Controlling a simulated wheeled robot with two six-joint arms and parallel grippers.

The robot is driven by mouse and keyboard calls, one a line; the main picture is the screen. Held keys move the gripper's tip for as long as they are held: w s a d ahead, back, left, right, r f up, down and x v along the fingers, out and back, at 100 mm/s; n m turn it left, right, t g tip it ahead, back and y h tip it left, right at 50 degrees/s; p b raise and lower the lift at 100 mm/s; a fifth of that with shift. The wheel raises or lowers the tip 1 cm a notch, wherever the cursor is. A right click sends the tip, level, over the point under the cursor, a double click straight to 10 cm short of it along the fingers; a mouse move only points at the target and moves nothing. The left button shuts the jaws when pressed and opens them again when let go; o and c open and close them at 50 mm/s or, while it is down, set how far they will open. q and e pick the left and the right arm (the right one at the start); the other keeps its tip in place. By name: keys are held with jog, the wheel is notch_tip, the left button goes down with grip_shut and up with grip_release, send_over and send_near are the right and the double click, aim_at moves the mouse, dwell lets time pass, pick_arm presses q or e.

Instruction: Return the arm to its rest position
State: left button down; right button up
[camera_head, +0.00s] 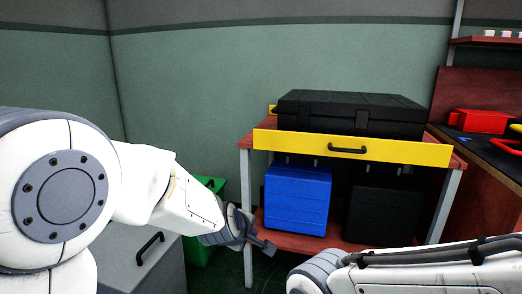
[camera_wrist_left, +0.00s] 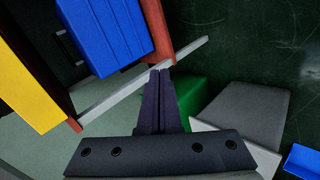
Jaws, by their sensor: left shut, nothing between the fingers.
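My left arm comes in from the left in the head view, and its gripper (camera_head: 266,246) hangs in front of the workbench's left leg. The left wrist view shows the two dark fingers of this gripper (camera_wrist_left: 160,72) pressed together with nothing between them. My other arm shows at the lower right of the head view as white links with black cables. Its gripper is out of the picture.
A red workbench (camera_head: 246,142) with a yellow drawer front (camera_head: 300,142) carries a black case (camera_head: 350,112). A blue box (camera_head: 297,200) and a black box (camera_head: 383,215) stand on its lower shelf. A green bin (camera_head: 201,252) and grey cabinet (camera_head: 115,250) are at left.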

pick_arm(q)
jog(key=s+a+f+m+g+y, duration=0.2)
jog(key=s+a+f+m+g, duration=0.15)
jog(key=s+a+m, duration=0.4)
jog(key=s+a+f+m+g+y, duration=0.1)
jog(key=s+a+f+m+g, duration=0.3)
jog(key=s+a, duration=0.6)
jog(key=s+d+r+m+g+h+p, duration=0.1)
jog(key=s+d+r+m+p, duration=0.8)
jog(key=s+d+r, duration=0.55)
notch_tip(320, 180, up, 38)
jog(key=n+p, duration=0.1)
jog(key=p, duration=3.7)
jog(key=shift+d+f, duration=0.15)
jog(key=shift+f, duration=0.05)
jog(key=shift+s+g, duration=0.1)
jog(key=shift+g, duration=0.15)
jog(key=shift+d, duration=0.1)
